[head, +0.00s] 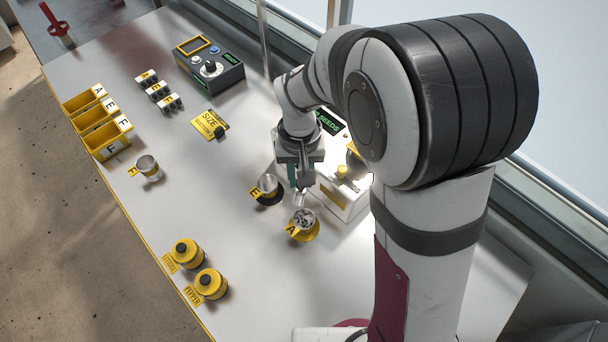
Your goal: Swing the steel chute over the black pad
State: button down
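The steel chute (299,199) shows as a small bright metal piece at the front of the white seeder (345,201). Its end points toward cup A (304,217), which stands on the yellow pad (306,237) and has dark and pale bits in it. The black pad (265,201) is to the left, with steel cup E (267,184) standing on it. My gripper (300,184) points down just above and behind the chute, close to it. I cannot tell whether it touches the chute or how far its fingers are apart. My arm hides part of the seeder.
A control box (209,68), a yellow size plate (210,124) and yellow bins (97,122) are at the left. Cup F (147,167) stands below the bins. Two yellow-lidded jars (185,252) are near the front edge. The table's middle is clear.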

jog(key=shift+w+a+m, duration=0.65)
jog(key=shift+w+m, duration=0.1)
jog(key=shift+m, duration=1.8)
jog(key=shift+w+a+m, duration=0.6)
jog(key=shift+w+m, duration=0.15)
jog(key=shift+m, duration=1.75)
jog(key=shift+w+a+m, duration=0.65)
jog(key=shift+w+m, duration=0.1)
jog(key=shift+m, duration=1.8)
jog(key=shift+w, duration=0.1)
jog(key=c, duration=0.7)
grip_release()
